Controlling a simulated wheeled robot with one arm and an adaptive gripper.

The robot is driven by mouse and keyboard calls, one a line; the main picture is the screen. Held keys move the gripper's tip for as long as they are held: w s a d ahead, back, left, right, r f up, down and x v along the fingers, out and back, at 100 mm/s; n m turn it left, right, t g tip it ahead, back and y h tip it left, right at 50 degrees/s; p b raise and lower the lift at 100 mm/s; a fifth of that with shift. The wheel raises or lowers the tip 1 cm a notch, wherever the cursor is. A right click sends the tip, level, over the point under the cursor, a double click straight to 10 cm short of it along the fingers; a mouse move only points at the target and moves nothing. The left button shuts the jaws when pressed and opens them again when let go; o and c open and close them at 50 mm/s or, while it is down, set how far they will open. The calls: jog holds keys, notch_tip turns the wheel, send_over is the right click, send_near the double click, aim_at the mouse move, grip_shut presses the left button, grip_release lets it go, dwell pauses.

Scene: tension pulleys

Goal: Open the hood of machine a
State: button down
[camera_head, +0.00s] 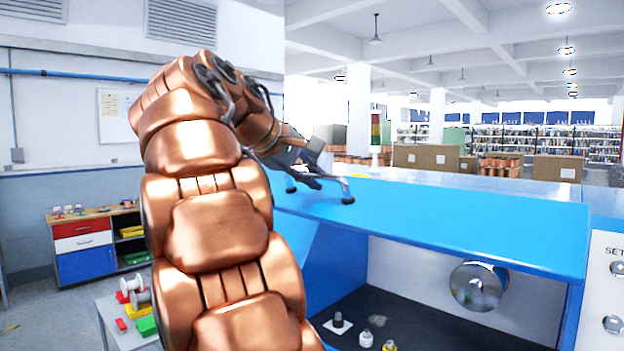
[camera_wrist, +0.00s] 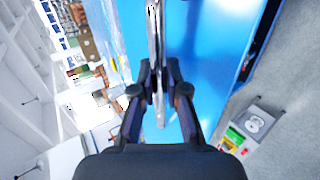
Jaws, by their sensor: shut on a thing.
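The blue hood (camera_head: 450,220) of the machine spans the middle and right of the head view as a broad, nearly level panel. An opening below its front edge shows the machine's inside. A thin metal handle (camera_head: 345,190) stands on the hood's top. My gripper (camera_head: 308,178) is shut on this handle, above the left part of the hood. In the wrist view, my gripper (camera_wrist: 158,85) has its fingers on both sides of the metal bar of the handle (camera_wrist: 155,35), with the blue hood (camera_wrist: 215,35) behind. My copper-coloured arm hides part of the machine's left side.
Inside the machine are a round chrome part (camera_head: 478,286) and several small pegs or fittings on a dark floor (camera_head: 425,335). A panel with knobs (camera_head: 607,290) stands at right. A small table (camera_head: 112,310) with coloured parts is at lower left. Cardboard boxes (camera_head: 425,158) stand behind.

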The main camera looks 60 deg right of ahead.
jog(key=c, duration=1.2)
grip_release()
jog(key=shift+f, duration=0.2)
